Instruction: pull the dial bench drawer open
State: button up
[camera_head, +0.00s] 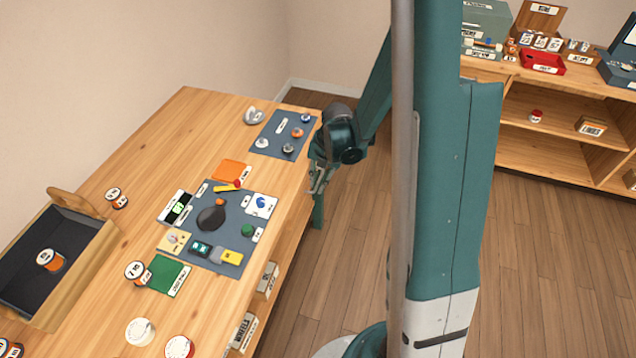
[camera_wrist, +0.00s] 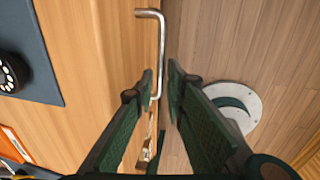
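The wooden dial bench (camera_head: 100,230) runs along the left of the head view. In the wrist view, a metal bar handle (camera_wrist: 162,40) stands out from the bench's wooden front. The drawer front (camera_wrist: 118,40) looks close against the bench edge, with no clear gap. My gripper (camera_wrist: 161,72) is open, with one dark green finger on each side of the handle's bar. The bar seems apart from both fingertips. In the head view my gripper (camera_head: 318,182) is at the bench's front edge, and the handle cannot be made out there.
A grey mat (camera_head: 222,262) with several small items and a smaller mat (camera_head: 268,138) lie on the benchtop. A dark-lined tray (camera_head: 30,270) stands at left. Shelves (camera_head: 545,155) stand at the back right. The wooden floor (camera_head: 545,260) before the bench looks clear.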

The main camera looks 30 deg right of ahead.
jog(key=shift+c, duration=0.3)
grip_shut()
jog(key=shift+s+d, duration=0.1)
jog(key=s+d+b, duration=0.1)
jog(key=s+d, duration=1.2)
jog(key=shift+s+d+b, duration=0.25)
jog(key=shift+s+b, duration=0.05)
jog(key=shift+o, duration=0.3)
grip_release()
jog(key=shift+r, duration=0.15)
